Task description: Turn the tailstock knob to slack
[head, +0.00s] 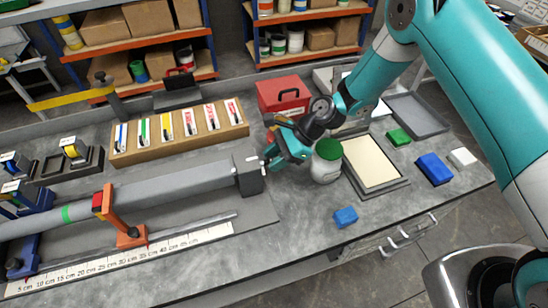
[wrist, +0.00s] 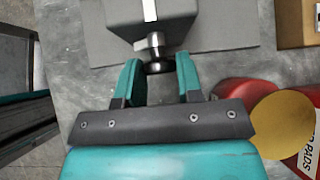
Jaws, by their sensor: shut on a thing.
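The tailstock (head: 249,176) is a grey block at the right end of the long grey tube (head: 150,197) on the bench. In the wrist view the tailstock (wrist: 150,20) is at the top, with a white strip on its face. Its knob (wrist: 158,66) is dark, with a silver bar in front of the block. My gripper (head: 268,156) is at the right side of the tailstock. In the wrist view the teal fingers of my gripper (wrist: 159,68) lie on either side of the knob, shut on it. The knob is hidden behind my gripper in the head view.
A white jar with a green lid (head: 326,160) stands close right of my gripper.

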